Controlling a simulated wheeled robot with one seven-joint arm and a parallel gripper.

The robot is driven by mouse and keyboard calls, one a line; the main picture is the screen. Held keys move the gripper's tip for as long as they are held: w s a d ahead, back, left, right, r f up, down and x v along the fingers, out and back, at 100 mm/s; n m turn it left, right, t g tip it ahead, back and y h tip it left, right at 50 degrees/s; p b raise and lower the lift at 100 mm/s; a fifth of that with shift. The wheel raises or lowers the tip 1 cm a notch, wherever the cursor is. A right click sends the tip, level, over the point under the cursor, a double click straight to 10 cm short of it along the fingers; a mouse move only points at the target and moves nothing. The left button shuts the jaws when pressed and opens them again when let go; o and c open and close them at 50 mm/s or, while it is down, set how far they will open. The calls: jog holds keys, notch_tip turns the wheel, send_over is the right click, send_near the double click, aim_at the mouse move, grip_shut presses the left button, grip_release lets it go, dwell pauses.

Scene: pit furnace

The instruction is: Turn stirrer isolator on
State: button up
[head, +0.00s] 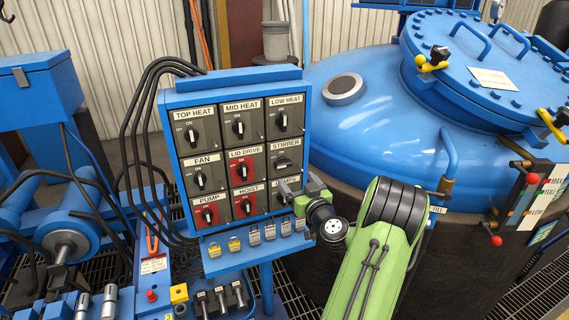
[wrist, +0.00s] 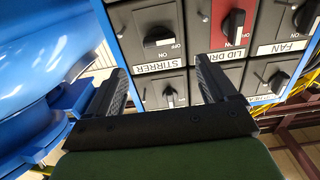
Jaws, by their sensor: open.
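The stirrer isolator switch (head: 285,164) is on a dark plate in the right column, middle row of the blue switch panel. Its black knob lies sideways, and it also shows in the wrist view (wrist: 158,38), upside down with its label below it, where the knob lies along the OFF direction. My gripper (head: 298,187) is open and empty, just below the stirrer switch in the head view, partly covering the switch under it. In the wrist view my fingertips (wrist: 161,66) frame the stirrer label, with the knob beyond them; no contact shows.
The red lid drive switch (head: 243,168) is beside the stirrer switch, and the low heat switch (head: 282,121) is above it. Small padlocks (head: 254,236) line the ledge below. A blue furnace vessel (head: 370,95) stands close on the right. Black cables (head: 139,130) loop on the left.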

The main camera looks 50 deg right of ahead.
aim_at(285, 165)
jog(key=p+x, duration=0.2)
jog(key=x, duration=0.7)
jog(key=c, duration=1.1)
